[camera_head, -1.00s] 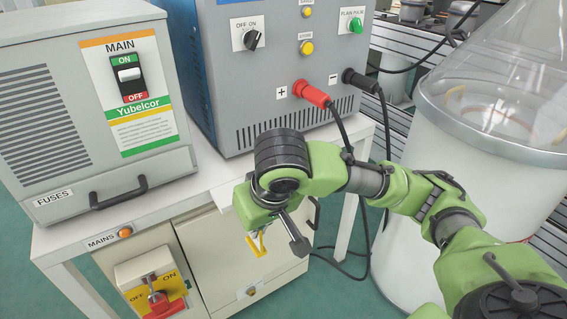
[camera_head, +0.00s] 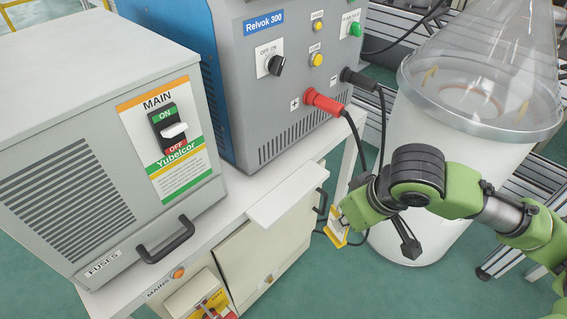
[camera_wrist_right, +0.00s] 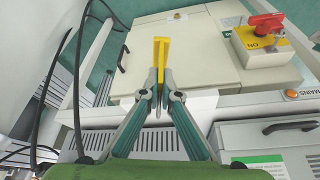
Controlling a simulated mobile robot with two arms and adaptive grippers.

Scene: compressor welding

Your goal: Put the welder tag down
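The welder tag is a yellow piece, seen in the right wrist view (camera_wrist_right: 161,52) between the tips of my right gripper (camera_wrist_right: 160,92). The gripper is shut on its lower end, and the tag points away from the fingers. In the head view the tag (camera_head: 337,228) shows in part at the end of my right arm, beside the front right of the white cabinet; the fingers are mostly hidden there by the wrist. My left gripper is in neither view.
A blue-grey welder (camera_head: 265,110) with red and black plugs stands on the white bench (camera_head: 285,195). The grey Yubelcor box (camera_head: 70,195) is left of it. A red rotary switch (camera_wrist_right: 266,24) shows in the wrist view. A white drum (camera_head: 430,130) with a clear cone stands at right.

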